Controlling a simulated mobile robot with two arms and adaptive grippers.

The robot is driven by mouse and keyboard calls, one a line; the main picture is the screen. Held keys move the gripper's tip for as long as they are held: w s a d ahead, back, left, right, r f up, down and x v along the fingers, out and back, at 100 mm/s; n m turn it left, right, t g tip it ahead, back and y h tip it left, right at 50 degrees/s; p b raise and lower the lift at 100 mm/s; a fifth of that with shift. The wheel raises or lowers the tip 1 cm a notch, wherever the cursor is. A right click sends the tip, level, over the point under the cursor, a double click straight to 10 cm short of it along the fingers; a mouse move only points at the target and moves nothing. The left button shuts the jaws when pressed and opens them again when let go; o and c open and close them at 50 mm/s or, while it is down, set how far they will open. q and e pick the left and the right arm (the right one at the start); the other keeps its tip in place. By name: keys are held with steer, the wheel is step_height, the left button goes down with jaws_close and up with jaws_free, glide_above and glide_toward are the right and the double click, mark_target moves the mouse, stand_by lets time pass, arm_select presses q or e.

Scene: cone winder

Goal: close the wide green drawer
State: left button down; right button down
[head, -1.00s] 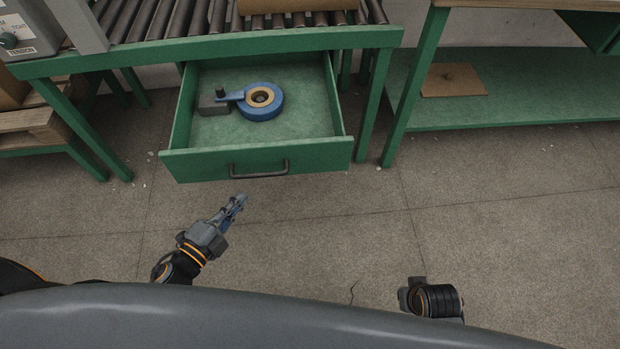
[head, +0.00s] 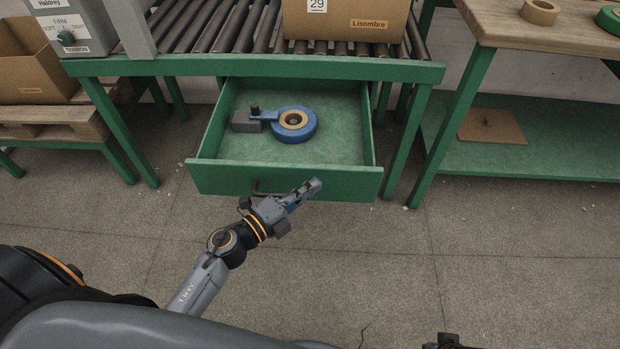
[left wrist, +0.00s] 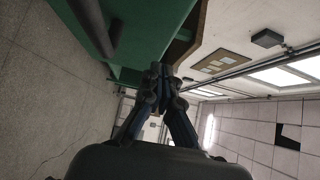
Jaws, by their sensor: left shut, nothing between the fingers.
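The wide green drawer (head: 345,184) hangs open under the roller conveyor table in the head view. Inside it lie a blue tape dispenser with a roll (head: 294,124) and a dark grey block (head: 247,122). Its dark bar handle (head: 262,190) is partly hidden behind my left gripper. My left gripper (head: 314,186) is shut and empty, in front of the drawer's front panel, right of the handle; I cannot tell whether it touches. In the left wrist view the shut fingers (left wrist: 160,72) are close to green surfaces (left wrist: 150,25). Only a small piece of my right arm shows at the bottom edge.
The roller conveyor (head: 222,30) with a cardboard box (head: 345,22) stands above the drawer. A green table leg (head: 408,140) is right of it. A workbench with a green lower shelf (head: 560,150) is at right, a wooden pallet (head: 48,126) at left. Floor in front is clear.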

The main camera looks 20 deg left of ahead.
arm_select(q)
steer(key=shift+w+a, duration=0.35)
steer(key=shift+w, duration=0.75)
arm_select(e)
steer(key=shift+r, duration=0.45)
